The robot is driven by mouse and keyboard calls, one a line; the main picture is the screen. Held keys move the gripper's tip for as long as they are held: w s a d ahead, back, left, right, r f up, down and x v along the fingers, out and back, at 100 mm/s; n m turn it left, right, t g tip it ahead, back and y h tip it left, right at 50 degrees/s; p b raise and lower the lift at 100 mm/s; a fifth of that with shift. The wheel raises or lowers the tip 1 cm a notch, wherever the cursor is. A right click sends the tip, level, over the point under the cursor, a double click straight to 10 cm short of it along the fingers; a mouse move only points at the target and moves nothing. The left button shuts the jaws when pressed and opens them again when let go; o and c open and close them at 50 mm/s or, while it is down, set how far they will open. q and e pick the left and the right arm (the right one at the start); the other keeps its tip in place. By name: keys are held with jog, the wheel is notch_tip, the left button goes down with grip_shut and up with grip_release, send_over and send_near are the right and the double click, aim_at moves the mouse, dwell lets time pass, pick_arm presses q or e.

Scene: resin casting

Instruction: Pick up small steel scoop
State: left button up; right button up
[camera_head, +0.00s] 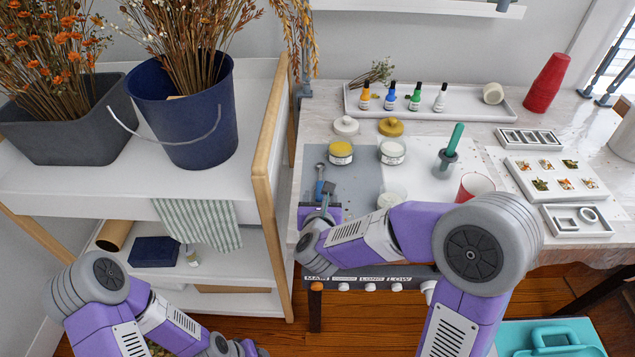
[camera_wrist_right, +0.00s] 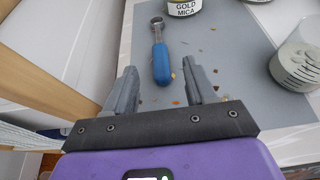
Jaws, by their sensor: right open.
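The small steel scoop (camera_wrist_right: 159,58) lies on the grey mat, its blue handle toward me and its round steel bowl away, near the jar. In the head view the scoop (camera_head: 319,183) shows at the left part of the mat, partly hidden by my gripper. My right gripper (camera_wrist_right: 160,76) is open and empty, with its fingers on either side of the handle's near end. I cannot tell how high it is above the mat. In the head view the right gripper (camera_head: 326,192) is small and partly hidden by my arm. My left arm shows at lower left; its fingers are not visible.
A gold mica jar (camera_head: 341,152) stands just beyond the scoop, with a white-filled jar (camera_head: 392,152) beside it. A clear graduated cup (camera_wrist_right: 299,62) stands to the right. A wooden shelf frame (camera_head: 265,160) rises close on the left. Small flakes lie on the grey mat (camera_wrist_right: 235,60).

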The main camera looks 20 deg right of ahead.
aim_at(320, 188)
jog(key=shift+x, duration=0.8)
jog(key=b+x, duration=0.1)
jog(key=x, duration=0.3)
jog(key=shift+f, duration=0.2)
jog(key=shift+a, duration=0.1)
grip_shut()
